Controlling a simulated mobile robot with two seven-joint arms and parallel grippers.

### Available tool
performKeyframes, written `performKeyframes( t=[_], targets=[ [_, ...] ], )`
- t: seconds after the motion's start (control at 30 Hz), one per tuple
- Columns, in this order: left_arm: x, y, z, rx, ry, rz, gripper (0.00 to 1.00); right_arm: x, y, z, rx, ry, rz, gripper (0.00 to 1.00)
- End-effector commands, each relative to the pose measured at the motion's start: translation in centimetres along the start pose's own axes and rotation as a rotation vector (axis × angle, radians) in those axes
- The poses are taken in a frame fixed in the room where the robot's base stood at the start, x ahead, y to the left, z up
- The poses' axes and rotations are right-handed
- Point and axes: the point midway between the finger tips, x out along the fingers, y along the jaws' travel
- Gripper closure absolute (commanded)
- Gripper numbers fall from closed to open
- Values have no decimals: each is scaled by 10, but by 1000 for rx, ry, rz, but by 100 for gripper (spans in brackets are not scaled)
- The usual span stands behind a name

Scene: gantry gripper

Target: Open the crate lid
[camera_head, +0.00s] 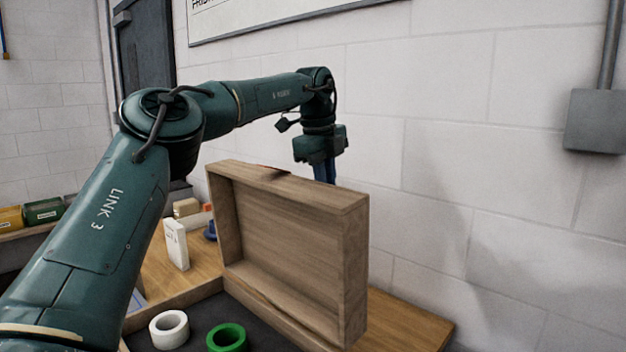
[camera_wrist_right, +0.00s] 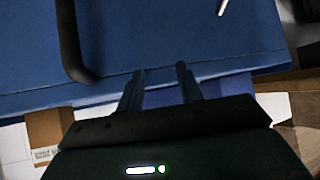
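The wooden crate lid (camera_head: 290,235) stands raised, close to upright, at the back right of the crate (camera_head: 180,301) in the head view. The open crate shows a dark floor with a white tape roll (camera_head: 169,329) and a green tape roll (camera_head: 226,338) in it. My left gripper (camera_head: 325,173) points down behind the lid's top edge. Its fingertips are hidden by the lid, and I cannot tell whether it touches the lid. My right gripper (camera_wrist_right: 158,77) is open and empty in the right wrist view, its fingers apart over a blue surface (camera_wrist_right: 190,35).
A white upright box (camera_head: 176,244) and a blue item (camera_head: 210,231) stand on the wooden table (camera_head: 400,325) beyond the crate. A white brick wall is close behind. A brown box (camera_wrist_right: 47,132) lies at the left of the right wrist view.

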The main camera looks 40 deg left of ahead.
Motion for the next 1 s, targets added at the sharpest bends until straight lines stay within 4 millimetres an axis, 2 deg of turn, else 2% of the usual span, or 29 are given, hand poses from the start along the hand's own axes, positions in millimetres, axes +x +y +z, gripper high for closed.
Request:
performKeyframes(
  t=[0.03, 0.3, 0.73, 0.77, 1.0],
  targets=[
    [5, -3, 0, -2, 0, 6, 100, 0, 0, 0, 0, 1, 0, 64],
    [10, -14, 0, -3, -4, 4, 100, 0, 1, -1, 0, 2, 1, 64],
    [9, -16, 1, -3, -5, -1, 100, 0, 1, -2, 0, 3, 2, 64],
    [8, -16, 1, -3, -5, -1, 85, 0, 1, -2, 0, 3, 2, 64],
    [8, -16, 1, -2, -4, -1, 65, 0, 1, -2, 0, 4, 2, 64]
  ],
)
